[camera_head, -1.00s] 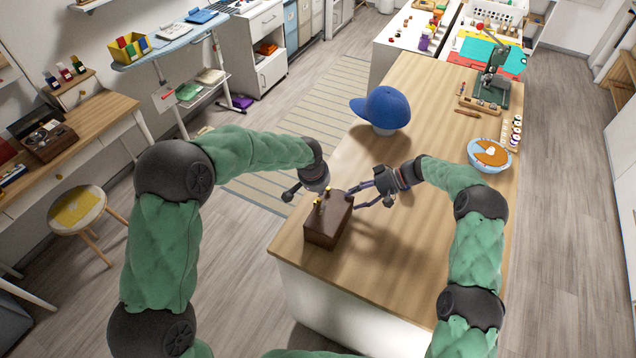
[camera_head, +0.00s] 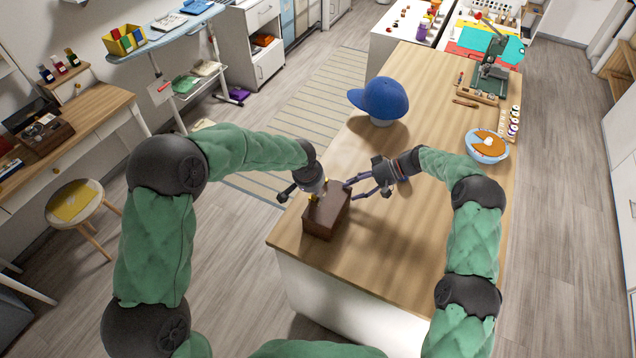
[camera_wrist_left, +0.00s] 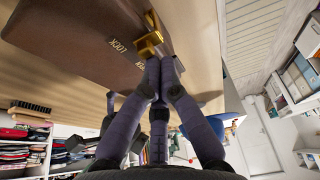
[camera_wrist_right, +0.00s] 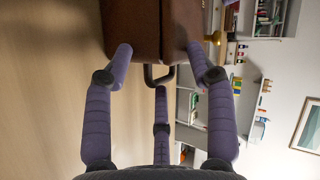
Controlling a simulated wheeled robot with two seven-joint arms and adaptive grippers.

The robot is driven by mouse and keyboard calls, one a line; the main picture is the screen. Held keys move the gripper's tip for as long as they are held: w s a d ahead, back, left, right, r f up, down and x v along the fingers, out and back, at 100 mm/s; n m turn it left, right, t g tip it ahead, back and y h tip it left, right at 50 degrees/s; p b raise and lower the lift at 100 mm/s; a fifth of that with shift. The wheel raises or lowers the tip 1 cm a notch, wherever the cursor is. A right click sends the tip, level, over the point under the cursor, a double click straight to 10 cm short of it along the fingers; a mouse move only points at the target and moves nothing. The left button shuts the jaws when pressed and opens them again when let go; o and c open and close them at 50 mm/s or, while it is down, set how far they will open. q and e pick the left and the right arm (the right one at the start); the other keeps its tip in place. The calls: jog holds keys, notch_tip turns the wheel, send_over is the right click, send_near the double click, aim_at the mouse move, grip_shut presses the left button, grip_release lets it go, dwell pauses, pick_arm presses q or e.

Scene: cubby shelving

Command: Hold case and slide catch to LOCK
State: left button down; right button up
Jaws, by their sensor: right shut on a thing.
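The brown case (camera_head: 325,214) stands on the near left end of the wooden counter. In the left wrist view, a gold catch (camera_wrist_left: 148,44) sits on its brown face (camera_wrist_left: 75,45), with gold "LOCK" lettering beside it. My left gripper (camera_head: 314,196) is over the case; in its wrist view its fingertips (camera_wrist_left: 162,64) are together right at the catch, with nothing visible between them. My right gripper (camera_head: 354,188) is at the case's far right side. In its wrist view, its fingers (camera_wrist_right: 160,52) flank the case end (camera_wrist_right: 150,25), with a dark handle (camera_wrist_right: 158,76) between them.
A blue cap (camera_head: 380,98) stands further back on the counter (camera_head: 420,240). A bowl with orange contents (camera_head: 488,147) and a green press-like device (camera_head: 490,82) are beyond, to the right. The counter right of the case is clear. A stool (camera_head: 75,202) stands at left.

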pick_arm(q)
jog(key=shift+s, duration=0.15)
pick_arm(e)
jog(key=shift+s+a+f, duration=0.15)
jog(key=shift+s+f, duration=0.15)
jog(key=shift+f, duration=0.4)
pick_arm(q)
jog(key=v, duration=1)
pick_arm(e)
jog(key=o, duration=1.4)
jog(key=shift+o, duration=0.4)
jog(key=shift+w, duration=0.2)
jog(key=shift+r, duration=0.1)
jog(key=shift+r, duration=0.2)
